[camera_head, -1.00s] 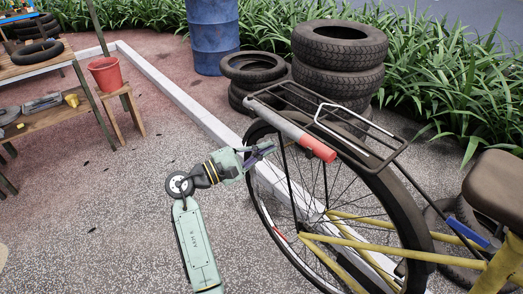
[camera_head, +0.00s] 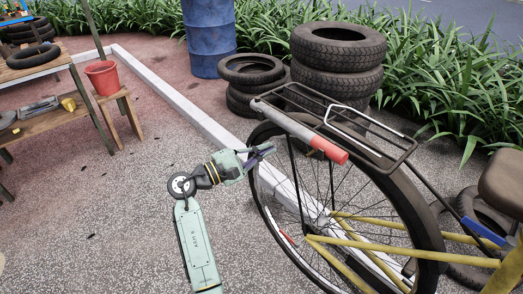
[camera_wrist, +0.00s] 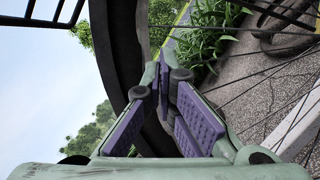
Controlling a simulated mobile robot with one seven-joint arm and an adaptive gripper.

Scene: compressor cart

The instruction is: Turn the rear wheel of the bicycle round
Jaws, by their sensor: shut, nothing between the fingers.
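The bicycle's rear wheel (camera_head: 428,225) stands upright at the right of the head view, with a black tyre and thin spokes. A small red and white reflector (camera_head: 287,238) sits among its lower left spokes. My gripper (camera_head: 270,149) is at the upper left edge of the wheel, its fingers shut and empty. In the wrist view my gripper (camera_wrist: 165,90) has its purple pads close together, right beside the dark tyre (camera_wrist: 115,50). I cannot tell whether they touch. The yellow frame (camera_head: 360,240) runs right from the hub.
A black rack (camera_head: 390,158) with a red-ended bar (camera_head: 328,150) lies above the wheel. Stacked tyres (camera_head: 338,80) and a blue barrel (camera_head: 208,40) stand behind. A red bucket (camera_head: 101,78) and wooden bench (camera_head: 62,120) are at left. The gravel left of my arm is clear.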

